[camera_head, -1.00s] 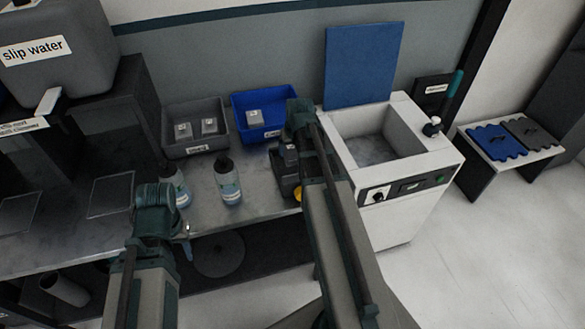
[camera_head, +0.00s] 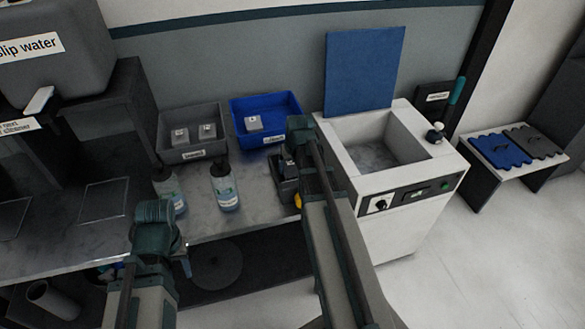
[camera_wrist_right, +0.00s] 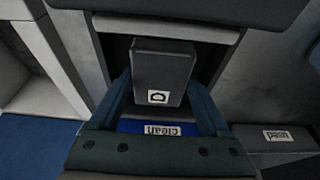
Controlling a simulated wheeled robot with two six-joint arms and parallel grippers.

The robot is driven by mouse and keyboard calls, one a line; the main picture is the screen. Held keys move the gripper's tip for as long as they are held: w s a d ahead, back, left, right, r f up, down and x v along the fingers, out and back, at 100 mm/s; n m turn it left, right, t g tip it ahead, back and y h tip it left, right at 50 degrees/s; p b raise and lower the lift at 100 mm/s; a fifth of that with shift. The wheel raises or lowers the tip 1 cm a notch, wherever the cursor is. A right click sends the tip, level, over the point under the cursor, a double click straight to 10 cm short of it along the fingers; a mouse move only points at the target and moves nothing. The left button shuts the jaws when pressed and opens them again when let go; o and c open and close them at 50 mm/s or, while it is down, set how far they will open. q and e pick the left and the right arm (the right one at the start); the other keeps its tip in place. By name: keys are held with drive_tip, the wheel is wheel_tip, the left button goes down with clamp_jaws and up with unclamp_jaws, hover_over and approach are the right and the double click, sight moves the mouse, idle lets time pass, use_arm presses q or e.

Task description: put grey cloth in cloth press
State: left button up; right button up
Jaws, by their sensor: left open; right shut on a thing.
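A dark grey wavy-edged slab (camera_head: 535,139), perhaps the grey cloth, lies on a low bench at the far right. A white machine with an open basin (camera_head: 375,150), perhaps the cloth press, stands right of the bench top; its blue panel (camera_head: 365,68) stands upright. My right gripper (camera_head: 303,132) is at the machine's left edge. In the right wrist view my right gripper (camera_wrist_right: 161,103) is shut on a dark grey block (camera_wrist_right: 160,70) with a white label. My left gripper (camera_head: 155,215) is open, near the bottles at the left.
A grey bin (camera_head: 165,152) and a blue bin (camera_head: 294,108) hold small grey blocks. Two bottles (camera_head: 224,190) stand before them. A black device (camera_head: 283,188) sits below my right gripper. A blue slab (camera_head: 500,150) lies beside the dark grey one. The floor at right is clear.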

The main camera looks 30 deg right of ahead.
drive_tip(key=shift+f, duration=0.25)
drive_tip(key=o, duration=1.2)
drive_tip(key=shift+r, duration=0.1)
drive_tip(key=shift+c, duration=0.2)
drive_tip(key=shift+r, duration=0.15)
drive_tip(key=p+v, duration=1.1)
drive_tip(key=v, duration=0.1)
drive_tip(key=shift+p, duration=0.3)
drive_tip(key=shift+a, duration=0.1)
drive_tip(key=s+a+n+g, duration=0.1)
drive_tip(key=s+a, duration=0.3)
drive_tip(key=a, duration=0.5)
drive_tip(key=s+a+n+g, duration=0.1)
drive_tip(key=s+a+n, duration=0.2)
drive_tip(key=a, duration=0.7)
drive_tip(key=s+a+n+g, duration=0.1)
drive_tip(key=s+a+n, duration=0.1)
drive_tip(key=s+a, duration=0.4)
drive_tip(key=a+f, duration=0.1)
drive_tip(key=a, duration=0.3)
drive_tip(key=shift+a+n+g+h, duration=0.25)
drive_tip(key=shift+n+g+h, duration=0.05)
